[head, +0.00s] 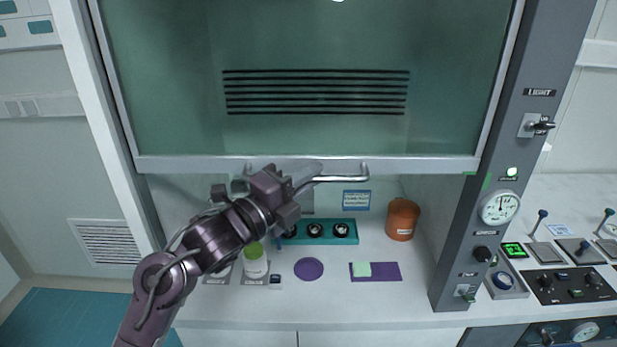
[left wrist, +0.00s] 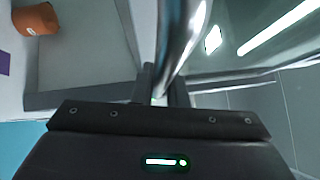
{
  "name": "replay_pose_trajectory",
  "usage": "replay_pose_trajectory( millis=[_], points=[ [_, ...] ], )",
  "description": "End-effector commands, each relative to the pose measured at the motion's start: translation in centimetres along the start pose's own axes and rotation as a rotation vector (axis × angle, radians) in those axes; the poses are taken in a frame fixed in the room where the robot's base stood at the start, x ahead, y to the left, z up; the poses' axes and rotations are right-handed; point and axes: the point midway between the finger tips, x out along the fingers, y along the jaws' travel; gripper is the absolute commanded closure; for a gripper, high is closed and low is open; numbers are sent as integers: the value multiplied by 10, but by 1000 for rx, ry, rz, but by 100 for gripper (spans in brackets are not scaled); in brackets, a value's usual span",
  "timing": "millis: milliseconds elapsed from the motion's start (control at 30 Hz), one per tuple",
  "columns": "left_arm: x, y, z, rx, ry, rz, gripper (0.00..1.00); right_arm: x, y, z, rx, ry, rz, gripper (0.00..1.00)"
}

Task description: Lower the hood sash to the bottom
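The hood sash (head: 300,135) is a large greenish glass pane in a light frame. Its bottom rail (head: 420,164) stands well above the worktop, leaving an open gap below. A metal bar handle (head: 345,179) runs along the front of the rail; it also shows as a shiny bar in the left wrist view (left wrist: 180,40). My left gripper (head: 300,182) is at the handle's left-middle part. In the left wrist view its two fingers (left wrist: 164,90) are close together with the bar between them, so it appears shut on the handle. My right gripper is not in view.
Under the sash are an orange-brown container (head: 402,220), a teal rack (head: 345,231), a green-lidded jar (head: 255,262), a purple disc (head: 309,269) and a purple mat (head: 388,271). A grey post (head: 498,205) with a gauge and switches stands at the right.

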Motion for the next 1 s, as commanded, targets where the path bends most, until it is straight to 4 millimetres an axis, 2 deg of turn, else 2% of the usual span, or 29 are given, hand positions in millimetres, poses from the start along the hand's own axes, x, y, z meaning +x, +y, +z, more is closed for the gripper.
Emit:
replay_pose_trajectory(
  millis=[300,467,667,1000],
  points=[
    [0,2,0,0,0,2,100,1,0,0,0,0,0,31],
    [-2,13,-2,0,0,3,100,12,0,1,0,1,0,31],
    [-7,54,-7,1,1,7,100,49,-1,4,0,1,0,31],
    [-21,158,-22,0,2,9,100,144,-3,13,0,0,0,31]
  ],
)
